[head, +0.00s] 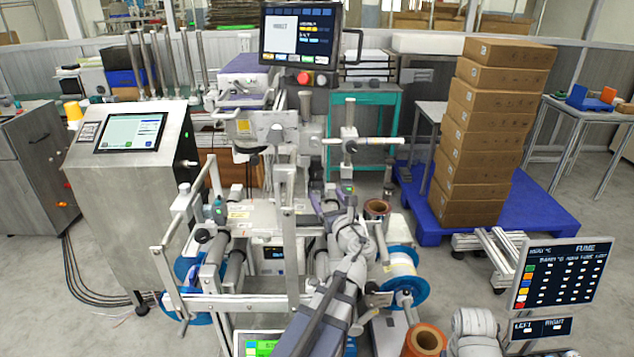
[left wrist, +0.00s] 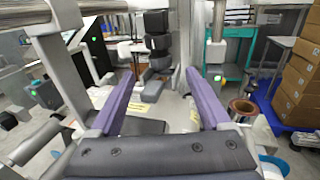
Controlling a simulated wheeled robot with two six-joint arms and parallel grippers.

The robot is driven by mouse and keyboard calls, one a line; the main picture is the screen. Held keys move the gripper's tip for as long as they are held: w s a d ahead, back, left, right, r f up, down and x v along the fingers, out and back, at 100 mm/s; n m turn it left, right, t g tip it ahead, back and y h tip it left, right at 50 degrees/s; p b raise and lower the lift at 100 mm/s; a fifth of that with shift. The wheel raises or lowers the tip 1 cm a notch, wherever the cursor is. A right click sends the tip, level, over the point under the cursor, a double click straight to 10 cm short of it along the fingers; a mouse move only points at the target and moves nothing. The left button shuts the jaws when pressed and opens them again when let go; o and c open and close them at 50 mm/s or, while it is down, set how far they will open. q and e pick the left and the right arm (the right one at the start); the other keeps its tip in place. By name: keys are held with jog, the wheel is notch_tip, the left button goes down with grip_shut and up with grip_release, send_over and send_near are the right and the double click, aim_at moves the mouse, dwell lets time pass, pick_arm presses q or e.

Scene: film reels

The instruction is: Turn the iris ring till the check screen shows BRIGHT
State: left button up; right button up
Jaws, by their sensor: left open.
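My left gripper (head: 338,203) is over the middle of the machine in the head view. Its two purple fingers are wide apart with nothing between them in the left wrist view (left wrist: 160,82). A stack of dark rounded blocks (left wrist: 156,42) stands beyond the fingertips, apart from them. I cannot make out the iris ring for certain. A black monitor (head: 300,32) above the machine has a white panel with one small word, too small to read surely. I cannot tell whether it is the check screen. My right gripper is not in view.
A grey console (head: 132,140) with a lit screen stands at left. Cardboard boxes (head: 490,125) are stacked on a blue pallet (head: 430,215) at right. A copper-coloured roll (head: 376,208) and a blue-rimmed reel (head: 405,285) sit close right of my left arm. Upright metal posts surround the gripper.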

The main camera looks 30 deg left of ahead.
aim_at(318, 183)
pick_arm(q)
jog(key=x, duration=0.7)
jog(key=shift+w+a, duration=0.15)
jog(key=shift+a, duration=0.05)
